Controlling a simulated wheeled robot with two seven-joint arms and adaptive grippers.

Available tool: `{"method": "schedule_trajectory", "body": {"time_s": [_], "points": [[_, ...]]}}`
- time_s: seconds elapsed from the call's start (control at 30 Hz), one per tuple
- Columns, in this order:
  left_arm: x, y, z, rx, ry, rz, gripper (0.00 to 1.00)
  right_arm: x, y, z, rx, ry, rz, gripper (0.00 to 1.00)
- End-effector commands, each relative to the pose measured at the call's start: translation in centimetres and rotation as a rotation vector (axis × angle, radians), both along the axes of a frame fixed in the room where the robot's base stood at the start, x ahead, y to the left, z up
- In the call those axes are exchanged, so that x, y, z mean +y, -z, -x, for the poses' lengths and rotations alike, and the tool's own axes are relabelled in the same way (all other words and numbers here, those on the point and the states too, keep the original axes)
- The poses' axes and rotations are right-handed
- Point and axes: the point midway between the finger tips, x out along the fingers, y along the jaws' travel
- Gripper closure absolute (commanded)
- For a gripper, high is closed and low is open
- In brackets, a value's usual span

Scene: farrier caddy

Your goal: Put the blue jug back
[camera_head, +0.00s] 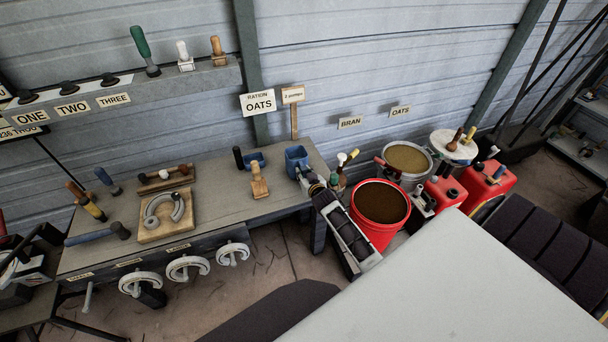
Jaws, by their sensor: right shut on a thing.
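The blue jug (296,157) is at the right end of the grey workbench (215,180), near its back corner. My right gripper (306,176) reaches in from the lower right and is shut on the jug's near right side, which hides the part it grips. The jug looks upright; I cannot tell whether its base touches the bench. A "RATION OATS" sign (258,102) and a small "2 pumps" sign (292,95) stand behind it. My left gripper is not in view.
A small blue item (255,160) and a wooden-based tool (259,182) stand left of the jug. A red bucket (381,228) of brown feed, a pale feed tub (390,179) and red cans (486,186) crowd the right. Bare bench lies left of the wooden-based tool.

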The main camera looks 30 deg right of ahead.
Motion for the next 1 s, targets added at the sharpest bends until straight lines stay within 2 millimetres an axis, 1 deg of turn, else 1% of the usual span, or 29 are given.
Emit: {"method": "schedule_trajectory", "body": {"time_s": [0.37,1.0], "points": [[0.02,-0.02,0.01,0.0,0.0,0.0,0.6,0.0,-0.19,-0.08,-0.003,0.0,0.001,1.0],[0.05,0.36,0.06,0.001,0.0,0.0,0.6,-0.01,0.38,-0.08,-0.003,0.0,0.001,1.0]]}}
